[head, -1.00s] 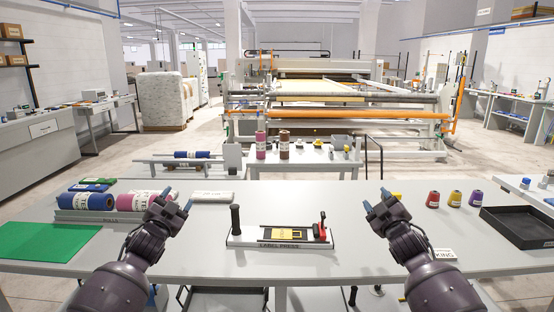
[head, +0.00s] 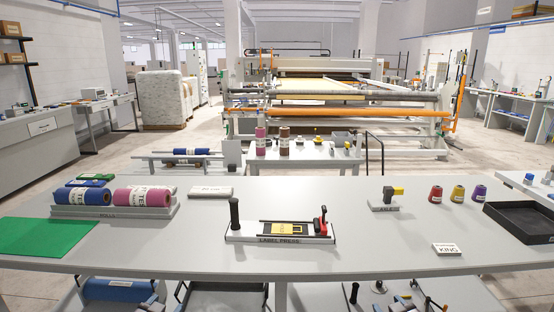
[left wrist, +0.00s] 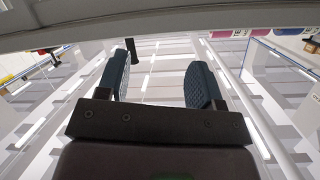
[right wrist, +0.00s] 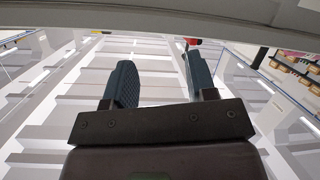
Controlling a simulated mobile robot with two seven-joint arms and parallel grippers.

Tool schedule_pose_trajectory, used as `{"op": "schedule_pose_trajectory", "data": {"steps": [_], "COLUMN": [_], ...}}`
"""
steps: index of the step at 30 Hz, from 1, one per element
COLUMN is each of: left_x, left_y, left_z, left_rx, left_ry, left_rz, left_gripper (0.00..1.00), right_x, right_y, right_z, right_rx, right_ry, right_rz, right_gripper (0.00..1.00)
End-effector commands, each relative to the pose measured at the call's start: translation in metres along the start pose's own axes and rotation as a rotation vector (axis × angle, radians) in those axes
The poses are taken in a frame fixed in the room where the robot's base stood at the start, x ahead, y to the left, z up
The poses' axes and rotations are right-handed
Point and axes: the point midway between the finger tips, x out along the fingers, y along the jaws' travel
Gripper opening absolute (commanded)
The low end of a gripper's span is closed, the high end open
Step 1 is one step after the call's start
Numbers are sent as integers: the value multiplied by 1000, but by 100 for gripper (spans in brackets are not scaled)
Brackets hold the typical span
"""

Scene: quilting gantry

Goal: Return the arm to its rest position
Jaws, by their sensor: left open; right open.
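My left gripper (left wrist: 163,80) is open and empty in the left wrist view, its two dark blue-grey fingers apart. My right gripper (right wrist: 157,80) is open and empty in the right wrist view. Both wrist views look upward past a pale table edge toward the ceiling. Nothing is between the fingers of either gripper.
The label press (head: 280,232) stands at the table's middle. Fabric rolls (head: 142,196) and a green mat (head: 48,237) are at left. A KING label (head: 447,249), thread spools (head: 457,194) and a black tray (head: 520,222) are at right. The front of the table is clear.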

Motion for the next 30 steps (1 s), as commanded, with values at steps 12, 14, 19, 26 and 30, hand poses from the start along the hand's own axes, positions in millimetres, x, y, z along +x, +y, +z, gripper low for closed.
{"op": "schedule_pose_trajectory", "data": {"steps": [12, 14, 19, 26, 30], "left_x": [-141, -162, -214, -245, -247], "left_y": [64, 71, 84, 90, 90], "left_z": [153, 167, 194, 204, 205], "left_rx": [-127, -144, -186, -211, -212], "left_ry": [-189, -216, -277, -313, -315], "left_rz": [31, 30, 22, 12, 12], "left_gripper": [60, 60, 60, 60, 60], "right_x": [-141, -162, -214, -245, -247], "right_y": [-64, -71, -84, -90, -90], "right_z": [153, 167, 194, 204, 205], "right_rx": [127, 144, 186, 211, 212], "right_ry": [-190, -216, -277, -313, -314], "right_rz": [-30, -30, -22, -13, -12], "right_gripper": [52, 52, 52, 52, 52]}}
